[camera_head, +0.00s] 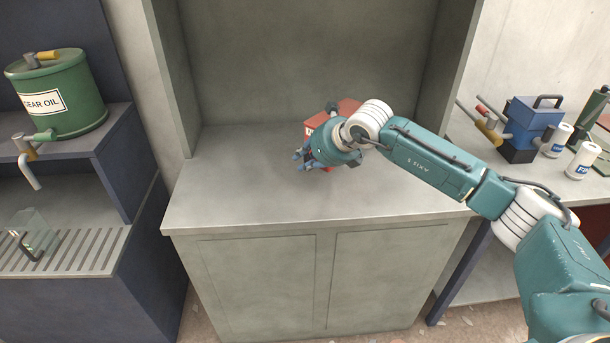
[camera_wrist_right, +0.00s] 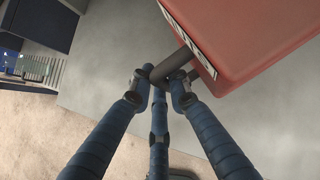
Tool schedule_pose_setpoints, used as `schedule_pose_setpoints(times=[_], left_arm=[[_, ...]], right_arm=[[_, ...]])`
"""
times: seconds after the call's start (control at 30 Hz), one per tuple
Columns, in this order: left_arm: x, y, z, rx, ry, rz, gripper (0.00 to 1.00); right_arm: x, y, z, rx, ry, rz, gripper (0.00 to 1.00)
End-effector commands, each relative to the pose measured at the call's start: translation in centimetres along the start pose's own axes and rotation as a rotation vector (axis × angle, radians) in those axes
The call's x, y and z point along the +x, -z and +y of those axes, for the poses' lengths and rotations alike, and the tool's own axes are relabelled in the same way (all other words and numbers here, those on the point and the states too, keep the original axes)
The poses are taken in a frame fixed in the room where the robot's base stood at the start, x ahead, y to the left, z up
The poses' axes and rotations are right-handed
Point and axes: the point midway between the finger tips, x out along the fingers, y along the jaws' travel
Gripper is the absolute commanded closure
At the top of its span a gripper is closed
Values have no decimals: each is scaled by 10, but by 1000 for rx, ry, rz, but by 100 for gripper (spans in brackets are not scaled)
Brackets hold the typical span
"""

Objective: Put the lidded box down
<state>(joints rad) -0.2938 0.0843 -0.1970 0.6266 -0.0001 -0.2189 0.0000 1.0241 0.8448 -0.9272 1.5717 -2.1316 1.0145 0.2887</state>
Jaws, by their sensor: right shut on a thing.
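The lidded box (camera_head: 348,107) is red with a white label, at the grey cabinet top (camera_head: 240,185). My right gripper (camera_head: 305,155) and wrist hide much of it in the head view. In the right wrist view the red box (camera_wrist_right: 245,30) fills the upper right, with a dark handle (camera_wrist_right: 176,65) sticking out from its labelled side. The blue fingers of my right gripper (camera_wrist_right: 160,85) are shut on that handle. I cannot tell whether the box touches the cabinet top. My left gripper is not in view.
Grey side panels and a back wall enclose the cabinet top. Its left and front parts are clear. A green gear oil drum (camera_head: 80,95) stands on a shelf at left. A blue device (camera_head: 530,125) and white canisters (camera_head: 582,160) stand on a bench at right.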

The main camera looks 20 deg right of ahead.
Motion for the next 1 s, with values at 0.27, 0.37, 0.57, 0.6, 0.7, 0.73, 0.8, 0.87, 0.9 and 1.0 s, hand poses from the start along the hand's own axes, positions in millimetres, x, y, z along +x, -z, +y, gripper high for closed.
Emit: schedule_pose_setpoints(times=[0.27,0.37,0.57,0.6,0.7,0.73,0.8,0.87,0.9,1.0], left_arm=[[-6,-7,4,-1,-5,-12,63],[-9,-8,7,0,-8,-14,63],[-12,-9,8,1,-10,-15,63],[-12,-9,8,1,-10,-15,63],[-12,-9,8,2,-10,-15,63],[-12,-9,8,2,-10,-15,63],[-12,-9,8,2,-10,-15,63],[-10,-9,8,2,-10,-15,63],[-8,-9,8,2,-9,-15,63],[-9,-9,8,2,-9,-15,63]], right_arm=[[18,16,0,-3,0,-5,100],[29,28,0,-3,0,-2,100],[44,42,0,-4,1,-6,100],[44,42,0,-4,0,-7,100],[45,42,0,-4,0,-7,100],[45,42,0,-4,0,-7,100],[45,42,0,-4,0,-7,100],[46,44,0,-4,0,-7,100],[47,45,0,-4,0,-7,100],[47,46,0,-1,0,-1,70]])
